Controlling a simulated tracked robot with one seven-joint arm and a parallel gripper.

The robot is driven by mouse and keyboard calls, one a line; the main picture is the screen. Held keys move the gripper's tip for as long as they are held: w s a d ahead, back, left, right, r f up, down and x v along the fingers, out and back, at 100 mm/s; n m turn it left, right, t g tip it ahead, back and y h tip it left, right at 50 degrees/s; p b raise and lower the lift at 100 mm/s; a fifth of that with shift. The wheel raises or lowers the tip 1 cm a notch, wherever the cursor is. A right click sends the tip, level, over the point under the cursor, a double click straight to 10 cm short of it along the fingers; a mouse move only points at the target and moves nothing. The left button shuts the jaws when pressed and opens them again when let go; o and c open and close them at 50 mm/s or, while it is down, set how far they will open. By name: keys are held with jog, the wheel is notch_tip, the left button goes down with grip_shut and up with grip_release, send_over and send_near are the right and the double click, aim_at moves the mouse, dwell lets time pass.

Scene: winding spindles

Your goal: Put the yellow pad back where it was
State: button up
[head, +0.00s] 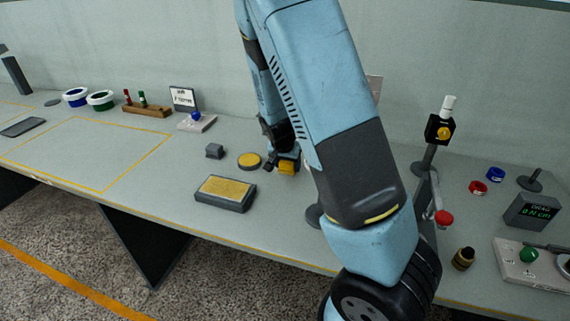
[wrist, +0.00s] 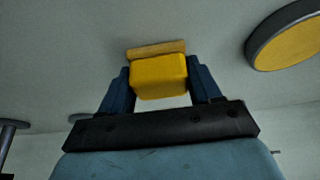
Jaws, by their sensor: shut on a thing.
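The yellow pad (head: 287,168) is a small block with a tan layer on its far face. In the wrist view the yellow pad (wrist: 159,77) sits between the two dark blue fingers of my gripper (wrist: 160,85), which is shut on it. In the head view my gripper (head: 284,158) is low over the bench, just right of a round grey-rimmed dish with a yellow top (head: 250,160). The dish also shows at upper right in the wrist view (wrist: 290,38). Whether the pad touches the bench I cannot tell.
A stand with a yellow knob (head: 439,130) rises at right. The yellow-outlined area (head: 90,150) at left is clear.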

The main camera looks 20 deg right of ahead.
jog(key=o, duration=1.1)
jog(key=shift+v, duration=6)
jog(key=s+d+r+n+y, duration=0.1)
jog(key=s+r, duration=0.3)
jog(key=s+d+r+n+y, duration=0.1)
jog(key=s+r, duration=0.3)
jog(key=r, duration=0.1)
jog(key=s+d+r+n+y, duration=0.1)
jog(key=s+r+n, duration=0.1)
jog(key=s+r, duration=0.3)
jog(key=shift+d+r+y, duration=0.25)
jog(key=shift+y, duration=0.05)
jog(key=s+a+r+n+t, duration=0.1)
jog(key=s+r+n, duration=0.2)
jog(key=s+r, duration=0.3)
jog(key=s, duration=0.5)
jog(key=shift+s+a+r+t+h, duration=0.2)
jog(key=shift+a+t+h, duration=0.15)
jog(key=shift+t+h, duration=0.05)
